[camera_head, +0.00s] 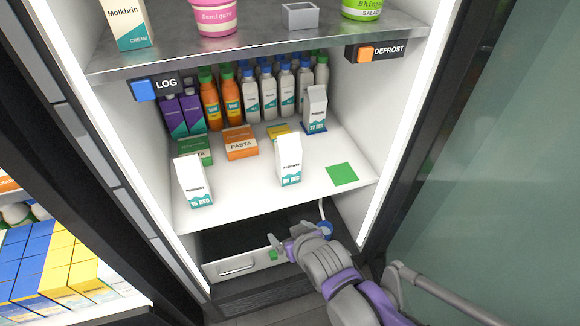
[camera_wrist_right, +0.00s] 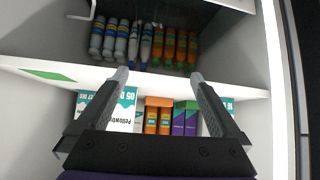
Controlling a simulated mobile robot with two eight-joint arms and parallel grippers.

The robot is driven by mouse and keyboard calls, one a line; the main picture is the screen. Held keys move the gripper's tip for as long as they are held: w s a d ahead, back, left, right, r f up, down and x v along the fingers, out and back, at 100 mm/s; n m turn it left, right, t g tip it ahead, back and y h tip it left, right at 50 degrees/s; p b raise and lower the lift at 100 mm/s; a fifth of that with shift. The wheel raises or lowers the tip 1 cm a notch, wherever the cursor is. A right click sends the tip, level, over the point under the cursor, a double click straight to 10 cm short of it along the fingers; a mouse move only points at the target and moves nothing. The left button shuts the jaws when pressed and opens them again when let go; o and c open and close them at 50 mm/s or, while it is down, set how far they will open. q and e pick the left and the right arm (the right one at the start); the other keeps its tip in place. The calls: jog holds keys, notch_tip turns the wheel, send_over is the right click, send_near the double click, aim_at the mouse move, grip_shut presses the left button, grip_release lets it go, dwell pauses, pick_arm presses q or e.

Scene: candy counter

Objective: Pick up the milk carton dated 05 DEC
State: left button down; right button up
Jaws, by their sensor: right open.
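Three white-and-teal milk cartons stand on the white shelf in the head view. The front middle carton (camera_head: 289,160) has a small date that looks like 05 or 09 DEC. The front left carton (camera_head: 192,181) reads like 16 DEC, and the back right carton (camera_head: 315,108) like 27 DEC. My right gripper (camera_head: 299,236) is open and empty, below the shelf's front edge and lower than the middle carton. In the right wrist view, a carton (camera_wrist_right: 124,108) with lettering like 05 DEC shows beyond the open fingers (camera_wrist_right: 158,80), partly hidden by the gripper. My left gripper is not in view.
The white shelf (camera_head: 240,205) holds rows of bottles (camera_head: 252,95) at the back and small boxes, including an orange PASTA box (camera_head: 240,142). A green square (camera_head: 341,174) lies bare at right. A drawer (camera_head: 240,266) sits below. An upper shelf (camera_head: 250,45) overhangs the cartons.

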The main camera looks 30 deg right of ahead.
aim_at(292, 162)
jog(key=w+d+r+t+h, duration=0.1)
jog(key=w+d+r+t, duration=0.1)
jog(key=w, duration=0.1)
jog(key=w+d+r+m+t+h, duration=0.1)
jog(key=w+d+r+t, duration=0.1)
jog(key=w+d+t, duration=0.1)
jog(key=w+d+r+t+h, duration=0.1)
jog(key=w+d+r+t, duration=0.2)
jog(key=w, duration=0.1)
jog(key=shift+d+r+b, duration=0.1)
jog(key=shift+d+b, duration=0.15)
jog(key=shift+b, duration=0.1)
jog(key=x, duration=0.5)
jog(key=shift+w+b, duration=0.1)
jog(key=shift+b, duration=0.25)
jog(key=b+x, duration=0.1)
jog(key=x, duration=0.4)
jog(key=shift+w+r, duration=0.1)
jog(key=shift+w, duration=0.05)
grip_shut()
